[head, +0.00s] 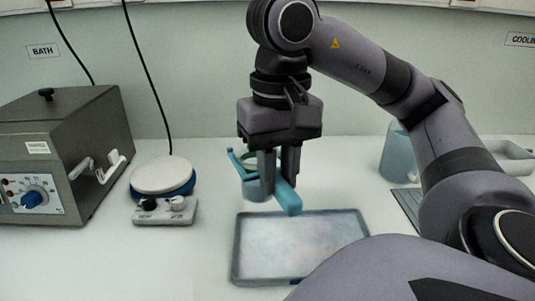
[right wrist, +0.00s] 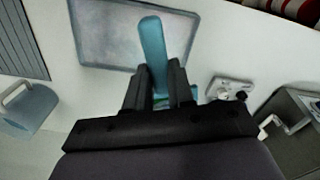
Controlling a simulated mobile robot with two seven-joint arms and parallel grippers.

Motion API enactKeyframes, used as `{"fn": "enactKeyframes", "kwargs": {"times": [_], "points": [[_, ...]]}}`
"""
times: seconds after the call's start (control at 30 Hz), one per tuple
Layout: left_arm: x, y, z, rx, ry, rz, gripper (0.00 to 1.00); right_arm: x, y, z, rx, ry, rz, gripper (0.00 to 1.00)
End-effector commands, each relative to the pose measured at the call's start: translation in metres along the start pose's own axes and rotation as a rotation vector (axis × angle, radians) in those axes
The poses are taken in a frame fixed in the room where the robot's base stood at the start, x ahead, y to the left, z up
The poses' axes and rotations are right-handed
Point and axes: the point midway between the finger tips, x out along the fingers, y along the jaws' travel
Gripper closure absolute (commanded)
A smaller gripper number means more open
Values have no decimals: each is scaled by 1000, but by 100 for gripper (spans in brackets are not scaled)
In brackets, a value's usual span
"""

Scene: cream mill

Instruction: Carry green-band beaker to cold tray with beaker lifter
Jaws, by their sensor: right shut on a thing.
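My right gripper (head: 277,176) is shut on the teal beaker lifter (head: 288,199), whose handle sticks out below the fingers. The handle also shows between the fingers in the right wrist view (right wrist: 153,45). The green-band beaker (head: 258,190) shows behind the fingers, at the lifter's far end. The fingers hide much of it, and I cannot tell whether its base touches the table. The cold tray (head: 236,250), a shallow rectangle with a frosty surface, lies empty in front of the beaker. The right wrist view shows the tray too (right wrist: 90,42). My left gripper is not in view.
A hotplate (head: 163,178) with a white top and a grey bath unit (head: 70,150) stand on the left. A blue jug-like container (head: 397,155) and a ribbed grey mat (head: 408,203) are on the right, partly behind my arm. The table between hotplate and tray is clear.

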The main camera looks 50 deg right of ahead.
Motion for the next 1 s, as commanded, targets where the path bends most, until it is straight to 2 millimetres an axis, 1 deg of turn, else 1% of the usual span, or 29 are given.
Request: {"fn": "enactKeyframes", "kwargs": {"times": [0.5,0.77,1.0], "points": [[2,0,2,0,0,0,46,4,21,22,1,2,0,100],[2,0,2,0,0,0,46,5,25,27,1,2,0,100],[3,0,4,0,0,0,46,7,34,37,1,2,-1,100]]}}
